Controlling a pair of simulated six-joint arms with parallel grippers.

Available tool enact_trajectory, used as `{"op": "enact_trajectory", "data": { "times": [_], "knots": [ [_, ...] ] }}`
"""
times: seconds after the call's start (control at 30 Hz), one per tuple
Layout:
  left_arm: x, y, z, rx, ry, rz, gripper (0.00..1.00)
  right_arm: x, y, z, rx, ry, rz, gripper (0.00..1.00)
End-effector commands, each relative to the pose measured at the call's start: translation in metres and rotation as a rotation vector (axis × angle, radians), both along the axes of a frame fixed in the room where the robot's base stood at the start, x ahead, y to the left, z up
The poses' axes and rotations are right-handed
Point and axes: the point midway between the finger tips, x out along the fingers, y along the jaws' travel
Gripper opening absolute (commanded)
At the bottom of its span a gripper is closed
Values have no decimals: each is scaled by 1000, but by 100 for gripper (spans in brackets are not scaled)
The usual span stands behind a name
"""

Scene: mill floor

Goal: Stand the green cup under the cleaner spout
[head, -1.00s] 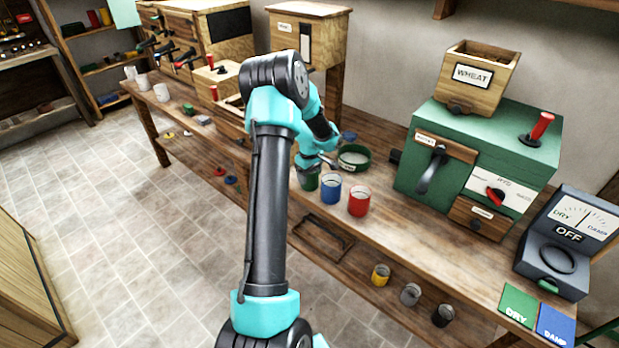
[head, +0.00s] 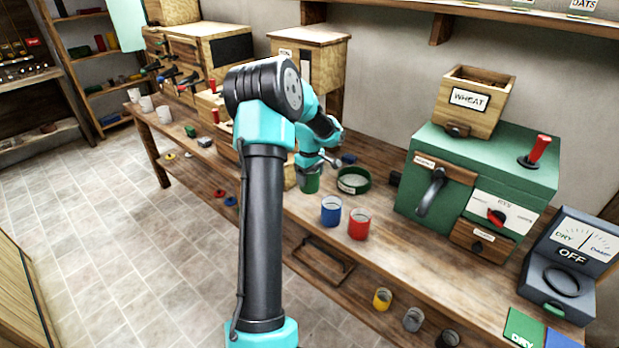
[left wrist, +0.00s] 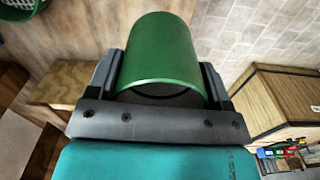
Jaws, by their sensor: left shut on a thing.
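My left gripper (head: 314,166) is shut on the green cup (head: 309,183). In the left wrist view the green cup (left wrist: 160,50) sits between the two dark fingers, which press on its sides. In the head view the cup hangs upright, seemingly a little above the bench, behind and left of the blue cup (head: 331,211) and the red cup (head: 359,223). I cannot tell which machine is the cleaner, and no spout is clearly seen; my left arm hides part of the bench. My right gripper is not in view.
A round green sieve (head: 353,181) lies right of the held cup. The green mill (head: 480,180) and a grey meter (head: 560,270) stand farther right. Wooden machines (head: 215,55) and a tall wooden box (head: 312,60) stand at the back left. White cups (head: 164,114) are at the bench's left end.

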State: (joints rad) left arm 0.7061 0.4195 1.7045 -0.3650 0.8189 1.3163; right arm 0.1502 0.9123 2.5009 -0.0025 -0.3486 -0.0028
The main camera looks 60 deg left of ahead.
Motion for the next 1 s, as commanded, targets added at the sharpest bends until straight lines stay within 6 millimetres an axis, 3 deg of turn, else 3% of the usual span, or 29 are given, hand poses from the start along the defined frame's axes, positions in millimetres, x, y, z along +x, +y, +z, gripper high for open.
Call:
{"op": "enact_trajectory", "data": {
  "times": [0.57, 0.77, 1.0],
  "knots": [
    [8, -5, 4, 0, -1, -32, 43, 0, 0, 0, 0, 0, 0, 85],
    [43, -28, 26, 2, -4, -187, 43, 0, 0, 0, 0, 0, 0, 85],
    [104, -82, 71, 3, -3, -494, 43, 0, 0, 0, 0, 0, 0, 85]
  ]
}}
